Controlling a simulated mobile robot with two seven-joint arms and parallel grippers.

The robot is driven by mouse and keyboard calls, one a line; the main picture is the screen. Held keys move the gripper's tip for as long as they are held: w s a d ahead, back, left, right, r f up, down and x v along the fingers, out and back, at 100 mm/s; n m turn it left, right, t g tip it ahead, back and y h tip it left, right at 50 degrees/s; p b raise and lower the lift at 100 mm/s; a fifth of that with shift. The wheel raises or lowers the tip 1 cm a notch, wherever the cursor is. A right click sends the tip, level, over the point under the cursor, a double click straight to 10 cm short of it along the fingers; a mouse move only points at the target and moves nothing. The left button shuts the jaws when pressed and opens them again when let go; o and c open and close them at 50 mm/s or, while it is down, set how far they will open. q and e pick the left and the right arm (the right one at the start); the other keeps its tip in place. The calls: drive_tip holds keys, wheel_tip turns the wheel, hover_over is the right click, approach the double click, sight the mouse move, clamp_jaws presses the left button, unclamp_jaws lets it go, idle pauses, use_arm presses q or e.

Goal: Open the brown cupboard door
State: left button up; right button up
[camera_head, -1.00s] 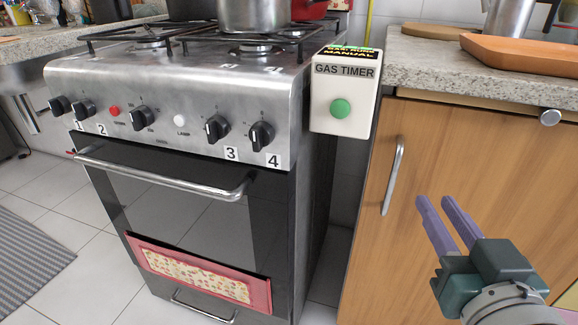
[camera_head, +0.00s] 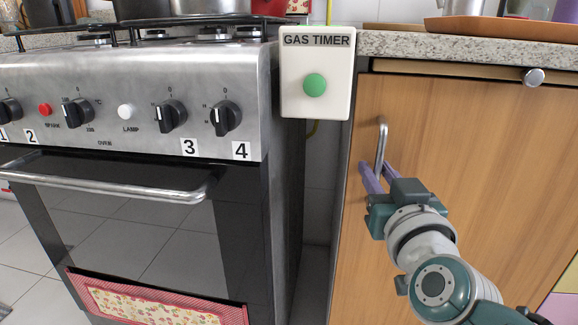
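The brown cupboard door (camera_head: 470,160) is wood-grained and looks shut, below the stone counter. Its vertical silver bar handle (camera_head: 381,142) is near the door's left edge. My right gripper (camera_head: 376,176) comes up from the lower right, with its purple fingers at the lower part of the handle. The fingers look slightly apart, one on each side of the handle. I cannot tell whether they touch it or are closed on it. My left gripper is not in view.
A silver stove (camera_head: 120,100) with an oven handle (camera_head: 110,187) stands to the left. A white gas timer (camera_head: 317,95) hangs between stove and cupboard. A drawer knob (camera_head: 533,77) sticks out above the door. A tray (camera_head: 500,29) lies on the counter (camera_head: 450,45).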

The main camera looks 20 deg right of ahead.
drive_tip(key=shift+w, duration=0.15)
clamp_jaws()
idle(1.4)
